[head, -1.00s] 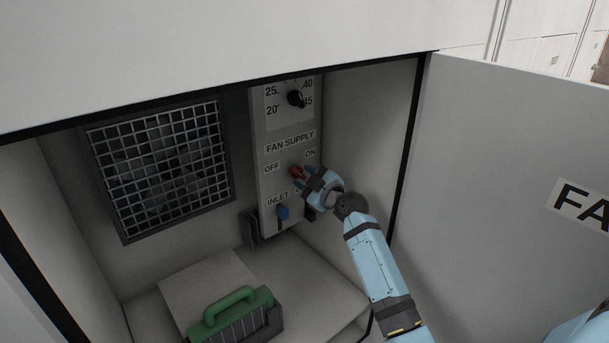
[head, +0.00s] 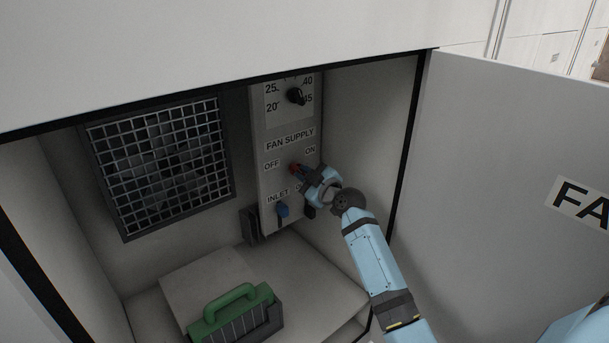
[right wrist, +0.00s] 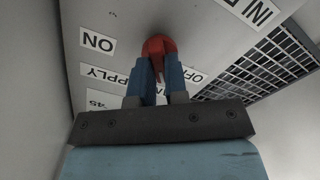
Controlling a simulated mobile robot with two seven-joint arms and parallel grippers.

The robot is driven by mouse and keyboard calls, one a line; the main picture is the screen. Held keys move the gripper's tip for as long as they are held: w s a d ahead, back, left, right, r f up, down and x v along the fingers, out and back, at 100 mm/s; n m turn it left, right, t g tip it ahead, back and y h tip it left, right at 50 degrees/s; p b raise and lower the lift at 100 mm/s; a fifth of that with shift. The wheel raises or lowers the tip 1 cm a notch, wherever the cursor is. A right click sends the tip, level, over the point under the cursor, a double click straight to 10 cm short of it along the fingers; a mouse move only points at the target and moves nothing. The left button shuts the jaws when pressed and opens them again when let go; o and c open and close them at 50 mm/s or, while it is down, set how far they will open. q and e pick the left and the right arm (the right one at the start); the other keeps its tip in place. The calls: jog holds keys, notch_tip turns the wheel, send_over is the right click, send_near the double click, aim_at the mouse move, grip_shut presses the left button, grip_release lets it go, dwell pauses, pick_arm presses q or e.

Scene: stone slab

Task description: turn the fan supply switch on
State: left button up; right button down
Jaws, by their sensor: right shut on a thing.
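The fan supply switch (head: 294,168) is a red knob on the grey control panel (head: 268,230), below the FAN SUPPLY label and between the OFF and ON labels. My right gripper (head: 302,171) reaches it from the right and partly hides it. In the right wrist view the red switch (right wrist: 158,46) sits between the two blue fingers of the gripper (right wrist: 158,75), which are shut on it. There the ON label is to its left and the OFF label is below right, partly hidden. My left gripper is not in view.
A black dial (head: 296,96) is above the switch and a blue INLET lever (head: 282,210) is below it. A mesh fan grille (head: 160,165) is at the left. The open door (head: 500,190) is at the right.

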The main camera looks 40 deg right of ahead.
jog(key=m, duration=0.3)
jog(key=shift+m+p, duration=0.4)
jog(key=m+p, duration=0.1)
jog(key=m, duration=0.2)
jog(key=shift+r+m, duration=0.1)
jog(key=shift+m, duration=0.3)
jog(key=m+p, duration=0.1)
jog(key=m, duration=0.3)
jog(key=shift+p, duration=0.35)
jog(key=shift+d+m+p, duration=0.1)
jog(key=shift+m+p, duration=0.35)
jog(key=shift+m, duration=1.55)
jog(key=c, duration=1.1)
grip_release()
jog(key=shift+c, duration=0.2)
